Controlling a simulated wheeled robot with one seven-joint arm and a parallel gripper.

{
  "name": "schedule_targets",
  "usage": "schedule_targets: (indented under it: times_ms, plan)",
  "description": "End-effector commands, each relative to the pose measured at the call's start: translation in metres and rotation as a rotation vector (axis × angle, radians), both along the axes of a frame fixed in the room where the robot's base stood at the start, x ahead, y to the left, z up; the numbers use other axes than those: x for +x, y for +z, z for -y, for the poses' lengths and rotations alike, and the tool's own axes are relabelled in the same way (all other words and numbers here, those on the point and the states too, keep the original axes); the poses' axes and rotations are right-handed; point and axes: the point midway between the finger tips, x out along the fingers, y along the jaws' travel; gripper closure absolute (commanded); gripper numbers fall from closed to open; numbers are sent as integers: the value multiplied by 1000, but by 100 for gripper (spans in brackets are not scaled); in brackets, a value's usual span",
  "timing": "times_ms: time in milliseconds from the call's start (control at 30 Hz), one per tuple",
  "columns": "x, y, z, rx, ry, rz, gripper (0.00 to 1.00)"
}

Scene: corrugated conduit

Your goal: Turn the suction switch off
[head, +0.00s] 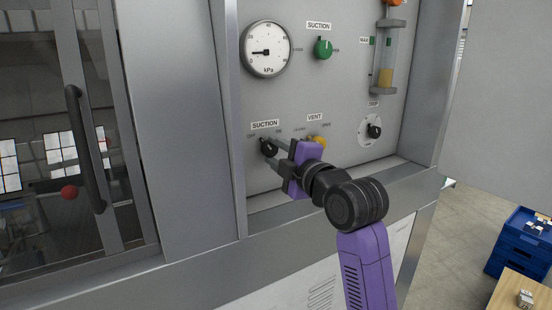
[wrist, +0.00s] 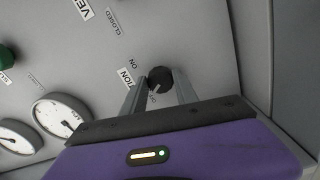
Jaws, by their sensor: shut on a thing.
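The suction switch (head: 268,147) is a small black round knob under the lower SUCTION label (head: 265,125) on the grey panel. It also shows in the wrist view (wrist: 161,76) between the two fingers. Its white pointer line appears to point toward the OFF mark (wrist: 153,97); the ON mark (wrist: 133,63) lies on its other side. My purple gripper (head: 274,151) reaches in from the right and is shut on the knob, with one finger on each side. The fingers partly cover the knob's sides.
A yellow vent knob (head: 318,141) is just right of my gripper. A green knob (head: 323,48) and a kPa gauge (head: 267,49) are above, and a black dial (head: 374,131) is to the right. A metal ledge (head: 270,219) runs below; a post (head: 229,110) stands left.

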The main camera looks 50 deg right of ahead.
Motion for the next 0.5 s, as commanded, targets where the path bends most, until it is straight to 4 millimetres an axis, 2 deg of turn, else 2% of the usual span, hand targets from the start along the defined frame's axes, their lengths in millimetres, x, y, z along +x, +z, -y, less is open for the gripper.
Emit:
schedule_targets:
  times_ms: [200, 500]
  plan:
    - [0, -1, 0, -119, 1, -34, 100]
    - [0, 0, -1, -194, 1, -58, 100]
